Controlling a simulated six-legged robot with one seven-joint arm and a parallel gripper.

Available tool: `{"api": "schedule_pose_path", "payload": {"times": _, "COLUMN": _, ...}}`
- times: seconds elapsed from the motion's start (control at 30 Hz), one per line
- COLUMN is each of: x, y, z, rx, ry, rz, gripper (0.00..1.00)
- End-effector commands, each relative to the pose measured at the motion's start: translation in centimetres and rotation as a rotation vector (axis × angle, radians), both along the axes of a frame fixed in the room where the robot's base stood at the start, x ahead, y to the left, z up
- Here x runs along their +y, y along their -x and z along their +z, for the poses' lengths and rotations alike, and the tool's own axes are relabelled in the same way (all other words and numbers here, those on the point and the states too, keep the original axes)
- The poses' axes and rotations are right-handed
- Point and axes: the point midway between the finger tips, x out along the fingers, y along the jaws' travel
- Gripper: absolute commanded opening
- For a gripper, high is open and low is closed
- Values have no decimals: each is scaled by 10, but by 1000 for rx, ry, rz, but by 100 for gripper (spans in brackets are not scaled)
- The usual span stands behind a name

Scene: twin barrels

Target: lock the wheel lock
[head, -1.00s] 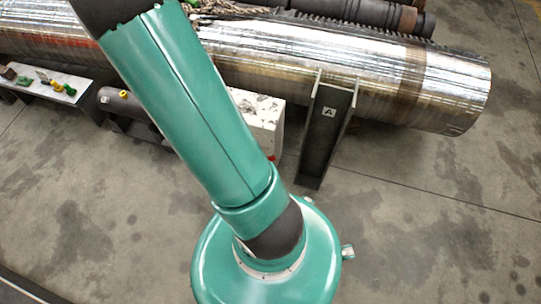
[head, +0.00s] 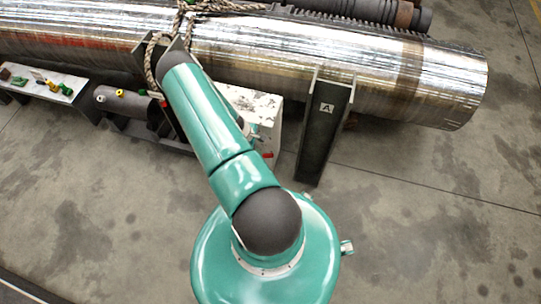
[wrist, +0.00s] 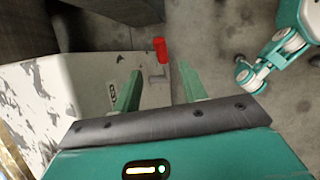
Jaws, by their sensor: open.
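A small red handle (wrist: 160,50) sticks out beside the white, paint-chipped box (wrist: 85,95) in the wrist view, above a grey metal bracket. I take it for the wheel lock, but cannot be sure. In the head view a red bit (head: 267,155) shows at the box's lower right; the rest of the box (head: 262,104) is partly behind my arm. My gripper (wrist: 159,88) is open and empty. Its two green fingers point toward the red handle, which shows beyond the gap between them. No contact is visible. In the head view my arm hides most of the gripper.
A large metal cylinder (head: 390,75) lies across the back, carried by a dark upright marked A (head: 318,145). Rope (head: 153,62) hangs over it. A white bench (head: 40,85) with small coloured parts stands left. The concrete floor at right is clear.

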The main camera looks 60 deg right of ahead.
Motion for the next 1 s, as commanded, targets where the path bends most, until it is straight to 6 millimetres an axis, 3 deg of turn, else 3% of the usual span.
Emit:
{"api": "schedule_pose_path", "payload": {"times": 0.6, "x": -26, "y": 37, "z": -100, "rx": 1, "ry": -1, "rz": -3, "gripper": 43}}
{"api": "schedule_pose_path", "payload": {"times": 0.8, "x": -31, "y": 42, "z": -117, "rx": 1, "ry": 0, "rz": -2, "gripper": 43}}
{"api": "schedule_pose_path", "payload": {"times": 1.0, "x": -32, "y": 43, "z": -119, "rx": 0, "ry": 1, "rz": -2, "gripper": 43}}
